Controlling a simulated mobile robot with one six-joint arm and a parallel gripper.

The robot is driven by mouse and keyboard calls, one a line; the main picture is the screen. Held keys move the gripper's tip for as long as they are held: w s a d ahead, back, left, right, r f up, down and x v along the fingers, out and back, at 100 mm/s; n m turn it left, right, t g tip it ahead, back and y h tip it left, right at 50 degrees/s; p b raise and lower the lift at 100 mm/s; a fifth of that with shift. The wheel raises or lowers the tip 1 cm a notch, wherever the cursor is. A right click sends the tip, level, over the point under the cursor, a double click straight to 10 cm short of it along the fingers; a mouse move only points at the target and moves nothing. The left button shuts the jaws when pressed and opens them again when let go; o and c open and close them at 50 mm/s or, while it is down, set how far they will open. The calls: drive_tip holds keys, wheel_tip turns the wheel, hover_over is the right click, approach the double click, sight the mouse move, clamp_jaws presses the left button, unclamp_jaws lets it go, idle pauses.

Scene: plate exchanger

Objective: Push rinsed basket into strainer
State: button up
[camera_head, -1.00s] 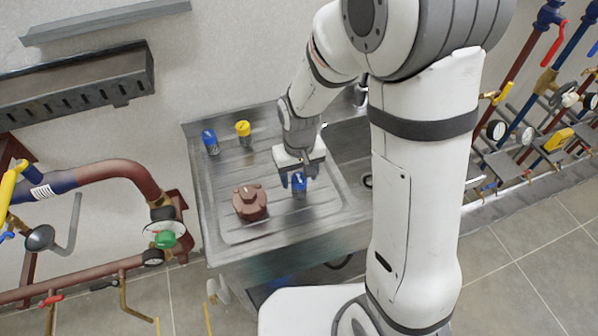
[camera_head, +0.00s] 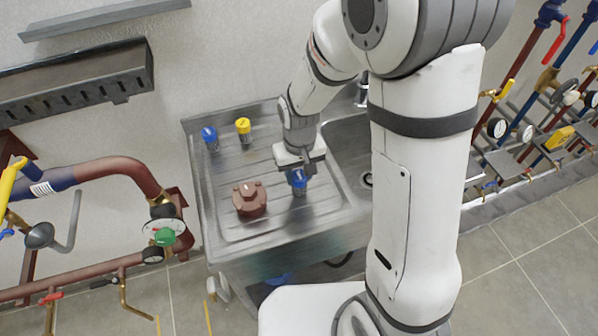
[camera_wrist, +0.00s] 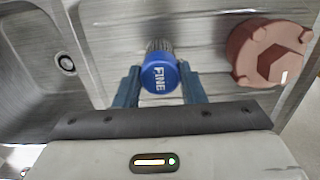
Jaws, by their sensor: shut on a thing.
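A basket with a blue cap marked FINE (camera_head: 298,178) is upright at the sink's drainboard. It also shows in the wrist view (camera_wrist: 158,75), with a mesh body behind the cap. My gripper (camera_head: 299,170) is shut on it from above, one blue finger on each side of the cap in the wrist view (camera_wrist: 160,88). I cannot tell whether its foot touches the board. A brown-red flanged part with a hexagonal top (camera_head: 250,199) sits on the drainboard to its left and shows at right in the wrist view (camera_wrist: 270,55). I cannot identify the strainer for certain.
A second blue-capped basket (camera_head: 210,138) and a yellow-capped one (camera_head: 243,130) stand at the back of the drainboard (camera_head: 235,165). The sink basin (camera_head: 345,150) lies to the right, partly behind my arm. Pipework with valves (camera_head: 120,175) stands at left.

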drive_tip(key=shift+c, duration=0.3)
wheel_tip(320, 180, up, 9)
drive_tip(key=p, duration=0.6)
drive_tip(key=shift+r, duration=0.1)
